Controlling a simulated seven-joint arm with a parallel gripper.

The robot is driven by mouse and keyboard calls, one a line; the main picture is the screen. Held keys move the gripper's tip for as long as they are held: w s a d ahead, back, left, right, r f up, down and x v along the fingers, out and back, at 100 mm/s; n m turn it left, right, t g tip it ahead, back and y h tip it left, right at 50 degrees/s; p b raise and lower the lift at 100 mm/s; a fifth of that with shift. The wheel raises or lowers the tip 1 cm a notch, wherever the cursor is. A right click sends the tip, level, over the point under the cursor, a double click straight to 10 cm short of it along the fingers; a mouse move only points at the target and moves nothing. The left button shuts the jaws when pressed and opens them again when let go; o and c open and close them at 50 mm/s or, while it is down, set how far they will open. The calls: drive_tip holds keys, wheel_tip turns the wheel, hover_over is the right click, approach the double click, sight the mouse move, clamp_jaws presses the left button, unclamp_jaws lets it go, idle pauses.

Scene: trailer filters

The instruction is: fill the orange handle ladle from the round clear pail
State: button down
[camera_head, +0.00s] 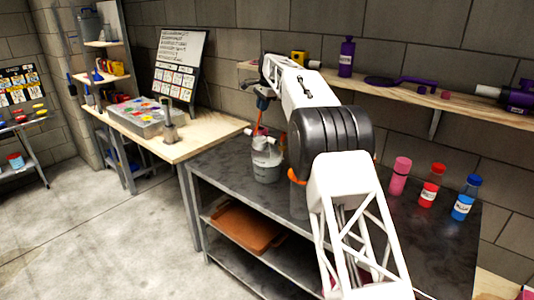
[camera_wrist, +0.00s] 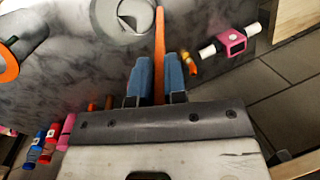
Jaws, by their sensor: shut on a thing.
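My gripper (camera_head: 264,97) is shut on the orange handle ladle (camera_head: 258,124), above the pail on the dark bench. In the wrist view the blue fingers of my gripper (camera_wrist: 158,70) close on the long orange handle (camera_wrist: 160,35) from both sides. The handle runs down toward the round pail (camera_head: 267,166), a greyish, see-through vessel. The ladle's bowl is not clearly visible, so I cannot tell whether it holds anything. A pale round vessel, seemingly the pail (camera_wrist: 104,14), shows at the top of the wrist view beside the handle.
A grey container with an orange part (camera_head: 298,200) stands right of the pail, partly behind my arm. Pink (camera_head: 399,175), red (camera_head: 430,186) and blue (camera_head: 466,198) bottles stand at the bench's right. A wall shelf (camera_head: 400,88) runs behind. A wooden table (camera_head: 200,140) adjoins left.

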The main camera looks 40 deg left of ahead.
drive_tip(key=shift+w+d+r+y, duration=0.15)
drive_tip(key=shift+d+y, duration=0.1)
drive_tip(key=shift+d, duration=0.25)
drive_tip(key=shift+w+d+r+y, duration=0.15)
drive_tip(key=shift+d+y, duration=0.1)
drive_tip(key=shift+d, duration=0.2)
idle(0.8)
drive_tip(key=shift+w+d+f+y, duration=0.1)
drive_tip(key=shift+d+f+y, duration=0.2)
drive_tip(key=shift+d, duration=0.1)
idle(0.3)
drive_tip(key=shift+a, duration=0.1)
drive_tip(key=shift+s+a+f+h, duration=0.1)
drive_tip(key=shift+s+a+h, duration=0.15)
drive_tip(key=shift+a+h, duration=0.55)
drive_tip(key=shift+s+a+f+h, duration=0.1)
drive_tip(key=shift+s+a+h, duration=0.25)
drive_tip(key=shift+a, duration=0.7)
drive_tip(key=shift+a+r, duration=0.1)
drive_tip(key=shift+r, duration=0.1)
drive_tip(key=shift+s+a+h, duration=0.1)
drive_tip(key=shift+a+h, duration=0.35)
drive_tip(key=shift+a+t, duration=0.3)
drive_tip(key=shift+s+a+r+h, duration=0.15)
drive_tip(key=shift+a+h, duration=0.3)
drive_tip(key=shift+h, duration=0.05)
